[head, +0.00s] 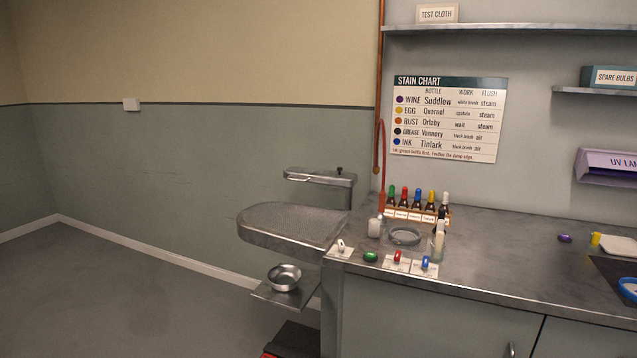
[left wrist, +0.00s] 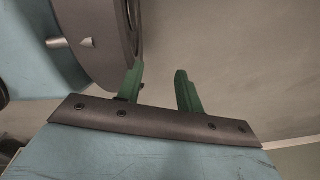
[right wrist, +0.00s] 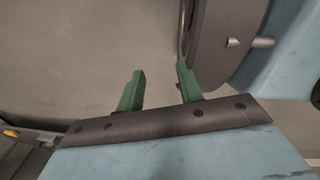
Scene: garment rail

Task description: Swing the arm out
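A metal arm (head: 320,177) with a small dark knob on top sits above the back of a perforated metal board (head: 290,228). The board has a rounded left end and juts out left of the counter. The arm lies roughly level, its left end over the board's back edge; I cannot tell how it is pivoted. My left gripper (left wrist: 160,70) is open, with nothing between its green fingers. My right gripper (right wrist: 160,70) is also open and empty. Neither gripper shows in the head view, and neither wrist view shows the arm or the board.
A metal bowl (head: 284,277) sits on a low shelf (head: 293,295) under the board. The counter (head: 480,245) holds a bottle rack (head: 418,212), a glass dish (head: 405,236) and coloured switches. A red hose (head: 382,160) hangs behind. The floor (head: 120,300) at left is clear.

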